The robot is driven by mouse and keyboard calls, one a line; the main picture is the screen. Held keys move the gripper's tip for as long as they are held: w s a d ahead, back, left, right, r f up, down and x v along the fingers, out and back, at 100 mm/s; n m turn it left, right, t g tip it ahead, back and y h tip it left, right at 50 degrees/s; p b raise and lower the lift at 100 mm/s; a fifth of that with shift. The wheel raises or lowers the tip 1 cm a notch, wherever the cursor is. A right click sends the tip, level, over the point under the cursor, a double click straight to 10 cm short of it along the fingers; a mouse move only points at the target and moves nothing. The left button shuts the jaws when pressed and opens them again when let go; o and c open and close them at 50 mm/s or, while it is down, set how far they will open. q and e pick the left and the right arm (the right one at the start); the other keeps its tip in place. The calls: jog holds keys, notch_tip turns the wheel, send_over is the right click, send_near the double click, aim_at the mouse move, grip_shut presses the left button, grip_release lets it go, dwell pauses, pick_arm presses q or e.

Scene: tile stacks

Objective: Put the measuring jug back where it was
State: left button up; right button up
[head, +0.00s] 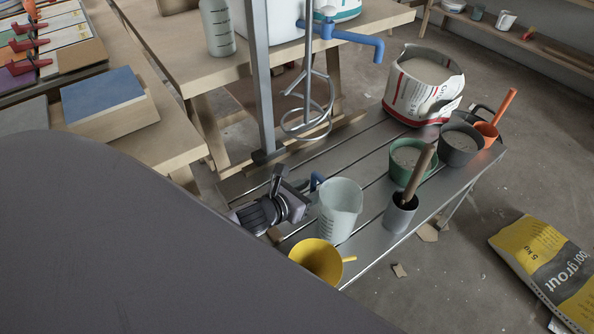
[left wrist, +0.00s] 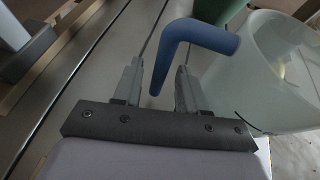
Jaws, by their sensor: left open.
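The measuring jug (head: 338,212) is translucent with printed marks and stands upright on the slatted metal bench (head: 352,168). Its bent blue handle (head: 317,180) points left, toward my left gripper (head: 304,190). In the left wrist view the jug's clear wall (left wrist: 268,75) is at the right. There the blue handle (left wrist: 200,35) comes in from the jug, and its downturned end appears between the two open fingers of my left gripper (left wrist: 158,80). I cannot tell whether a finger touches it. My right gripper is not in view.
A yellow cup (head: 316,258) stands close in front of the jug. A grey pot with a wooden handle (head: 399,215), a green pot (head: 402,170) and a dark bucket (head: 458,150) stand to the right. A metal post (head: 262,90) and a whisk-like mixer (head: 308,125) rise behind.

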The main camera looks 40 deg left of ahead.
pick_arm(q)
jog(key=p+v, duration=0.2)
jog(key=v, duration=1)
jog(key=shift+s+f, duration=0.1)
jog(key=shift+s, duration=0.05)
dwell(0.3)
